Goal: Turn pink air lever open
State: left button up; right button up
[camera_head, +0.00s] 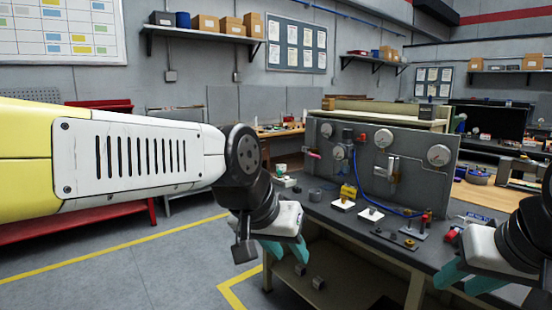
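A grey panel (420,178) stands upright on the dark workbench and carries gauges, valves and fittings. A small pink lever (313,154) sticks out near the panel's left edge, below and left of a round gauge (326,130). Its exact angle is too small to tell. My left gripper (286,250) hangs in front of the bench's left front corner, below the lever and well apart from it. Its teal fingers are spread with nothing seen between them. My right gripper (466,282) is at the lower right, by the bench's front edge; its teal fingers are apart and it looks empty.
A lower shelf (335,292) holds small blocks.

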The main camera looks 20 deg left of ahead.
aim_at(309, 154)
jog(key=u, duration=0.4)
jog(key=i+j, duration=0.35)
jog(key=i, duration=0.15)
jog(key=i+j, duration=0.4)
jog(key=i+j+u, duration=0.1)
jog(key=i+j, duration=0.25)
jog(key=i, duration=0.2)
jog(key=i+j, duration=0.35)
jog(key=i, duration=0.15)
jog(key=i+j+u, duration=0.1)
jog(key=i+j, duration=0.25)
jog(key=i, duration=0.15)
